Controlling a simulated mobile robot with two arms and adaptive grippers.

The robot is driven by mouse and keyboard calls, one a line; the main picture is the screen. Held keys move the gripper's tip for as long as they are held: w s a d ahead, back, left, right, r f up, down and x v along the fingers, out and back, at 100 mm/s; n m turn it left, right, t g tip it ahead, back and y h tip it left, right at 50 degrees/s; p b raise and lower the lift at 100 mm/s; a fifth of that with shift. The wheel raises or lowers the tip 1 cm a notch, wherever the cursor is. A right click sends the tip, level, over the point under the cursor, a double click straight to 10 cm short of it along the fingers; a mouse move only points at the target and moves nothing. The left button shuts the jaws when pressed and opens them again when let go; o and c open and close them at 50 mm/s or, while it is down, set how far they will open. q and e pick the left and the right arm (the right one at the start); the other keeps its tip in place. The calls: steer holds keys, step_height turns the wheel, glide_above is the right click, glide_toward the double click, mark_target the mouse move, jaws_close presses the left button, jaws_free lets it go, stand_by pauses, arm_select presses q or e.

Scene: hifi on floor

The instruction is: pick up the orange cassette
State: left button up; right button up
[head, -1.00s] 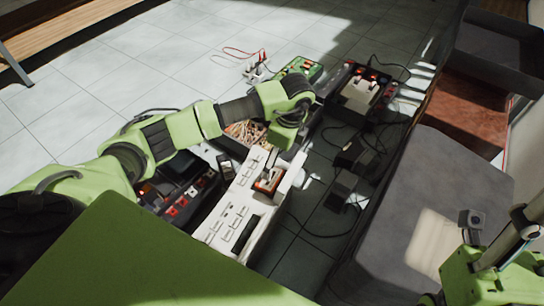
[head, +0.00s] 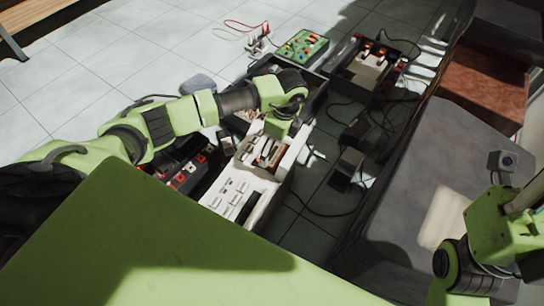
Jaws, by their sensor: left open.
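The orange cassette (head: 270,154) shows only as a small orange-red patch in the open bay of a white hi-fi deck (head: 232,198) on the floor; most of it is hidden. My left gripper (head: 264,155) comes in from the left and points down over that bay. Its pale fingers are apart and close around the spot where the orange shows. I cannot tell whether they touch the cassette. My right arm shows at the lower right, but its gripper is out of the picture.
A dark unit (head: 180,165) with red and white keys lies left of the deck. A green circuit box (head: 303,46) and another black unit (head: 367,68) stand behind. Black cables and small boxes litter the floor at right, beside a grey block (head: 430,190).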

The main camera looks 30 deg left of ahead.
mark_target(272, 153)
arm_select(q)
steer(key=shift+a+f+b, duration=0.15)
steer(key=shift+f+b, duration=0.15)
steer(key=shift+f, duration=0.45)
steer(key=shift+a+f+b, duration=0.1)
steer(key=shift+f+b, duration=0.2)
steer(key=shift+f, duration=0.45)
steer(key=c, duration=1.2)
steer(key=shift+r, duration=0.1)
